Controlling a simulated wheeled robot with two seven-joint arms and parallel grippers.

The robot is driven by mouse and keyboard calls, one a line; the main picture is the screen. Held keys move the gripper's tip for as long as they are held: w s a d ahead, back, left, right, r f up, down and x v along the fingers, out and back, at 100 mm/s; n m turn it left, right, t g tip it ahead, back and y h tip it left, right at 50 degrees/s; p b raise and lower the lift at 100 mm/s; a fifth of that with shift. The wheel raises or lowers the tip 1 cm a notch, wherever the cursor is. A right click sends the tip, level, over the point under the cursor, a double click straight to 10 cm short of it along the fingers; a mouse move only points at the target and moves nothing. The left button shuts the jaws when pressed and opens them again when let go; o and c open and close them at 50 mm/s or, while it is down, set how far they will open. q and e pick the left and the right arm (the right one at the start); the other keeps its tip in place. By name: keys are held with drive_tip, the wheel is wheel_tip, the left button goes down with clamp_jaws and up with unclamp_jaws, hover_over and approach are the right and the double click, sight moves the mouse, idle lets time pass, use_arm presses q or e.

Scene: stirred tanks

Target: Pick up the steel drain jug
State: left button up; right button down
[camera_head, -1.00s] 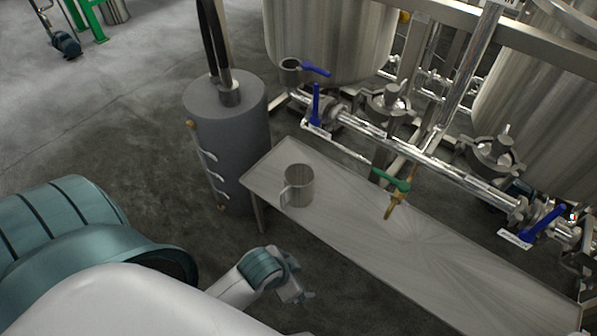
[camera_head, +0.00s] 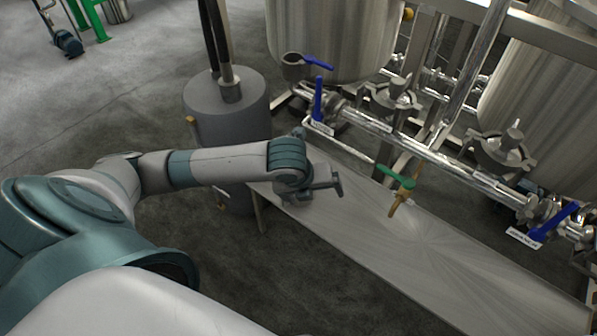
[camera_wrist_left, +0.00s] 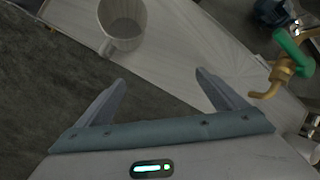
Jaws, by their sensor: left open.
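The steel drain jug (camera_wrist_left: 123,22) stands on the bench at the top left of the left wrist view, cut by the frame edge. Its handle points down toward my fingers. My left gripper (camera_wrist_left: 160,78) is open and empty, its two fingers apart from the jug. In the head view my left gripper (camera_head: 328,186) is over the left part of the bench, and my wrist hides the jug there. My right gripper is not in view.
The steel bench (camera_head: 410,260) is bare to the right. A brass tap with a green handle (camera_head: 395,177) hangs over it. Pipes with blue-handled valves (camera_head: 319,98) run behind, below large tanks. A grey cylinder (camera_head: 226,105) stands at the bench's left end.

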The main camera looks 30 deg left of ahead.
use_arm(q)
drive_tip(key=w+a+r+m+y, duration=0.1)
drive_tip(key=w+a+r+m, duration=0.2)
drive_tip(key=a, duration=0.5)
drive_tip(key=shift+a+r+m+y, duration=0.3)
drive_tip(key=shift+m+y, duration=0.1)
drive_tip(key=shift+m, duration=0.2)
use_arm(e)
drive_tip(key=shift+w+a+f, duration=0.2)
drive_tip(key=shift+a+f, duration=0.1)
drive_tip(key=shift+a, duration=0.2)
use_arm(q)
drive_tip(key=shift+f, duration=0.1)
drive_tip(key=b+x, duration=0.2)
drive_tip(key=x, duration=1)
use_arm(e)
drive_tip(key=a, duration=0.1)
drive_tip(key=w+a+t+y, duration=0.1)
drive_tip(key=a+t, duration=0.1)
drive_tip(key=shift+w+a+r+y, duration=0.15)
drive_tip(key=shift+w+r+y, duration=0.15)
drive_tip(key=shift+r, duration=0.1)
use_arm(q)
drive_tip(key=shift+f+b, duration=0.15)
drive_tip(key=shift+b, duration=0.15)
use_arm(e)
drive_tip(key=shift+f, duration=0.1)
